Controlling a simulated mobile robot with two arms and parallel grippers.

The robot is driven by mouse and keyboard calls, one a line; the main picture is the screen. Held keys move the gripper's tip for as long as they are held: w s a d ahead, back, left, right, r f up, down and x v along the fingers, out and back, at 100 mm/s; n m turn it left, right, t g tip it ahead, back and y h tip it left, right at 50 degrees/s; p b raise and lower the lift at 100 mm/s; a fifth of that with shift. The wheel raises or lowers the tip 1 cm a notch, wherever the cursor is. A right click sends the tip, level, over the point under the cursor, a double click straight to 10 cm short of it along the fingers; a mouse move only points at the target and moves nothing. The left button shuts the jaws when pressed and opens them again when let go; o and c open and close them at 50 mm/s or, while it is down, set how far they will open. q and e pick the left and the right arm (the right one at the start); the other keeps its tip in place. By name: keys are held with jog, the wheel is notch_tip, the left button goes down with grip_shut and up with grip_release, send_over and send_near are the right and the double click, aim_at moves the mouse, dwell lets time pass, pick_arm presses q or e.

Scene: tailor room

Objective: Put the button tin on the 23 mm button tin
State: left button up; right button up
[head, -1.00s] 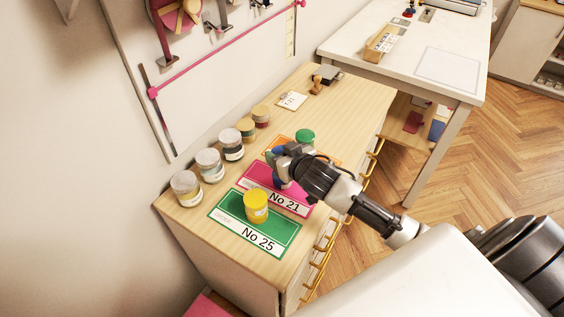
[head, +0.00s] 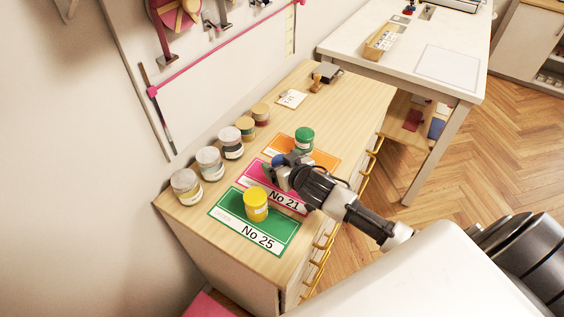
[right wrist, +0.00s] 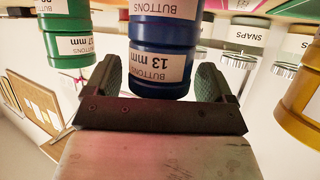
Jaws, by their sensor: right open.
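A blue button tin labelled 13 mm (right wrist: 160,65) stands between the fingers of my right gripper (right wrist: 152,80) in the upside-down right wrist view. The fingers are open, with a gap on both sides. A second blue tin (right wrist: 165,12) shows directly beneath it, so the two look stacked; its size is not readable. In the head view my right gripper (head: 279,172) is at the pink No 21 mat (head: 256,180) and covers most of the blue tins (head: 277,160). I cannot read 23 mm on any tin. My left gripper is not in view.
A yellow tin (head: 256,204) stands on the green No 25 mat (head: 275,238). Several jars (head: 209,163) line the wall side.

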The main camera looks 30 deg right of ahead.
jog(key=shift+r, duration=0.2)
jog(key=shift+s, duration=0.35)
jog(key=b+v, duration=0.1)
jog(key=v, duration=1)
jog(key=shift+s, duration=0.15)
